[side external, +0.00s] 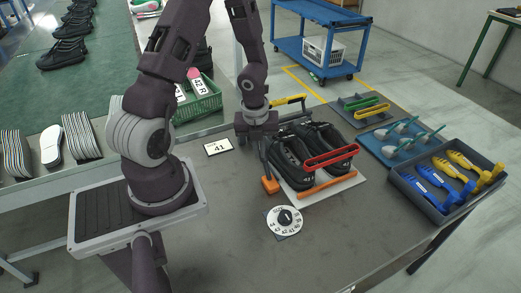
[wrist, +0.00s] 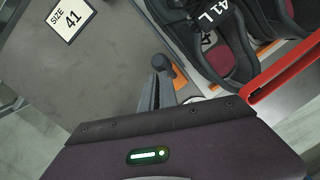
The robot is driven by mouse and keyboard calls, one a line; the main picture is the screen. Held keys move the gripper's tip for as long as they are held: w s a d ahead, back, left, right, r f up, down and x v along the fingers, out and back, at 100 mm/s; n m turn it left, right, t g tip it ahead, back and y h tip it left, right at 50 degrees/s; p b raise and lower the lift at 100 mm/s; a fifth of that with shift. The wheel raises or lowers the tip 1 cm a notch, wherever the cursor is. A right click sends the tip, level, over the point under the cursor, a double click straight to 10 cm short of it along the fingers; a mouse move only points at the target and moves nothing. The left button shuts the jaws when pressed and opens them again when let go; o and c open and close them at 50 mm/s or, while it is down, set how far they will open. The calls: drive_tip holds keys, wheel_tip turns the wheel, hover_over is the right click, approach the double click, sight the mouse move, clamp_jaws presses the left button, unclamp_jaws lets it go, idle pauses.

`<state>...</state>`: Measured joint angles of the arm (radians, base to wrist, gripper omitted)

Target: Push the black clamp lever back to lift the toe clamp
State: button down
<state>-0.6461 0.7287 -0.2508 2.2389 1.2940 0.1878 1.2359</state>
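The black clamp lever shows in the wrist view as a round dark knob (wrist: 161,62) with a short arm running down to the right. My gripper's grey fingers (wrist: 154,92) are close together right beside the knob, with nothing seen between them; I cannot tell whether they touch it. In the side view my gripper (side external: 262,146) points down at the left of the black shoes (side external: 300,152), above an orange block (side external: 270,185); lever and fingers are hard to separate there. The shoes lie on a white plate (side external: 322,193) with an orange bar along its front. A red bar (side external: 331,156) lies across them.
A size 41 card (side external: 219,147) lies to the left and a numbered dial (side external: 284,221) in front. Right of the shoes are a mat with yellow and green bars (side external: 367,108), a blue mat (side external: 399,142) and a grey bin of blue and yellow tools (side external: 437,210).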

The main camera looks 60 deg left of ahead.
drive_tip(key=shift+s+a+f, duration=0.1)
drive_tip(key=shift+a+f, duration=0.1)
drive_tip(key=shift+a, duration=0.5)
drive_tip(key=shift+d+r, duration=0.1)
wheel_tip(320, 180, up, 11)
drive_tip(key=s, duration=0.3)
drive_tip(key=shift+r, duration=0.2)
idle(0.4)
drive_tip(key=s+d+r+n+t, duration=0.2)
drive_tip(key=s+d+r+n, duration=0.2)
drive_tip(key=d+r+n, duration=0.4)
drive_tip(key=s+d+r+n+t, duration=0.2)
drive_tip(key=s+d+r+n, duration=0.3)
drive_tip(key=n, duration=1)
drive_tip(key=d+r, duration=0.3)
drive_tip(key=d, duration=0.2)
drive_tip(key=shift+s+r+h, duration=0.2)
drive_tip(key=shift+s+h, duration=0.05)
drive_tip(key=shift+h, duration=0.15)
